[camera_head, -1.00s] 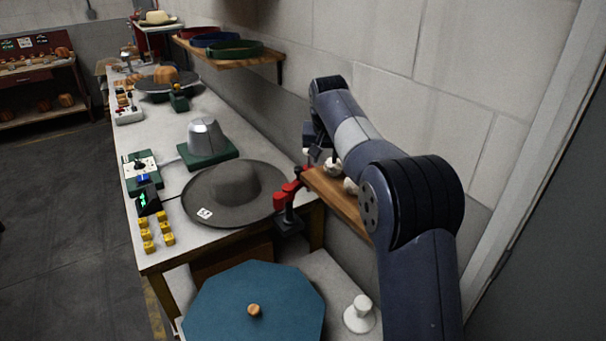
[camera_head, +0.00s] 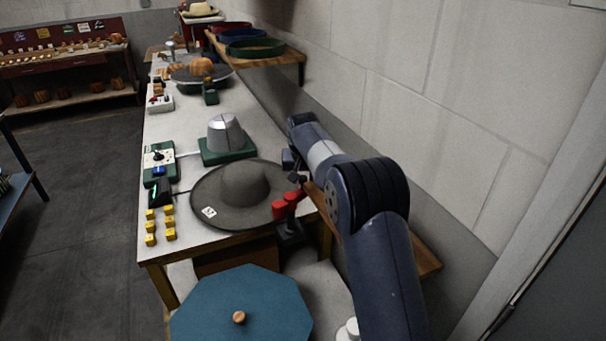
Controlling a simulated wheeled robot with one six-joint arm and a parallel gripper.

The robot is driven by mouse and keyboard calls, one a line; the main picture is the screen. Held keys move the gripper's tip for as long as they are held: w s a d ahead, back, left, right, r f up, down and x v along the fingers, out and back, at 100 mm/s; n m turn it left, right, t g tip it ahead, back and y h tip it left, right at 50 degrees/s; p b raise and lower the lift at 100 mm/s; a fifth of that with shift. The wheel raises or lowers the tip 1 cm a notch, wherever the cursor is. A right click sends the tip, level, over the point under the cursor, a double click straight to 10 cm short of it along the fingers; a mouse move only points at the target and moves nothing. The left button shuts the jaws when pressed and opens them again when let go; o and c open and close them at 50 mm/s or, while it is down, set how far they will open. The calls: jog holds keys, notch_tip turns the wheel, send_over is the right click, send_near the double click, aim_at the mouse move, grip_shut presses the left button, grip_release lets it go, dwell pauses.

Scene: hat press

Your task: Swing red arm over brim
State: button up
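A grey felt hat (camera_head: 243,192) with a wide flat brim and a white tag lies on the bench near its front right corner. The red arm (camera_head: 286,206) is on a dark stand (camera_head: 290,232) at the bench's right edge. In the picture it overlaps the right part of the brim; I cannot tell whether it touches. My gripper (camera_head: 296,172) is at the far end of my dark blue arm, close to the upper end of the red arm. Its fingers are small and dark, so their opening and any contact are unclear.
A silver dome on a green base (camera_head: 228,140) stands behind the hat. A green control box (camera_head: 159,163) and several yellow blocks (camera_head: 161,226) are at the left. A blue octagonal lid (camera_head: 241,306) is in front. A wooden shelf (camera_head: 425,262) lies behind my arm.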

jog(key=shift+f, duration=0.1)
jog(key=shift+c, duration=0.5)
grip_shut()
